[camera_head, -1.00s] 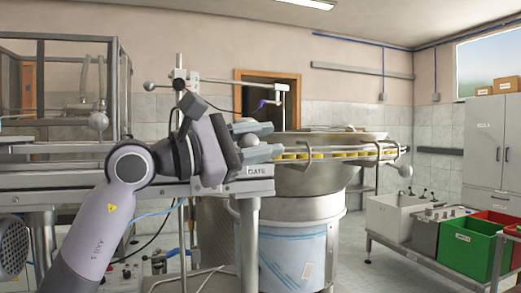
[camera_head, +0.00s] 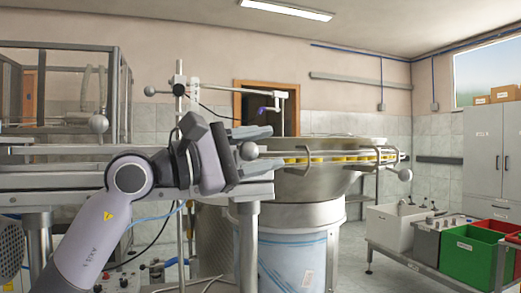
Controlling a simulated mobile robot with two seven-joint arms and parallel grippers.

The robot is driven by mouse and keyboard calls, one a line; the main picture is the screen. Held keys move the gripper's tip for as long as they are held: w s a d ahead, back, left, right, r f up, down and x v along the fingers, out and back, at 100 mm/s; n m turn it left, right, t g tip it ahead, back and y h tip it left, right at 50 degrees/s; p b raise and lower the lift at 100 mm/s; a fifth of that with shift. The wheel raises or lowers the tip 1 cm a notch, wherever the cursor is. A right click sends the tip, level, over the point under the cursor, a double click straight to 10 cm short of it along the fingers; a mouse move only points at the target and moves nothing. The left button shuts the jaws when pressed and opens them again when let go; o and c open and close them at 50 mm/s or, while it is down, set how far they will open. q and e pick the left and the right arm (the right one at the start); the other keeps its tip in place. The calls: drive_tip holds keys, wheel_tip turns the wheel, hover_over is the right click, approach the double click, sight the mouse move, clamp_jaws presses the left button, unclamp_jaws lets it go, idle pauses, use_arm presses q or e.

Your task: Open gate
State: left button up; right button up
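My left gripper (camera_head: 254,150) is at the middle of the view, reaching in from the left over the conveyor end. Its two fingers are apart, one above the other. A grey ball knob (camera_head: 249,151) shows between them; I cannot tell whether either finger touches it. The knob seems to belong to the gate, whose plate is hidden behind the gripper. The yellow caps (camera_head: 335,159) lie in a row along the rail of the feeder bowl (camera_head: 320,185), right of the fingers. My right gripper is not in view.
A metal post with a clamp (camera_head: 179,90) stands close behind my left wrist. Green (camera_head: 462,262) and red (camera_head: 492,245) bins sit on a low bench at the right.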

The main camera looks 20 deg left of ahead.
sight(240, 154)
use_arm(q)
drive_tip(key=shift+o, duration=0.2)
drive_tip(key=shift+a, duration=0.1)
drive_tip(key=b+v, duration=0.1)
drive_tip(key=v, duration=0.6)
drive_tip(key=shift+b, duration=0.3)
drive_tip(key=shift+s, duration=0.15)
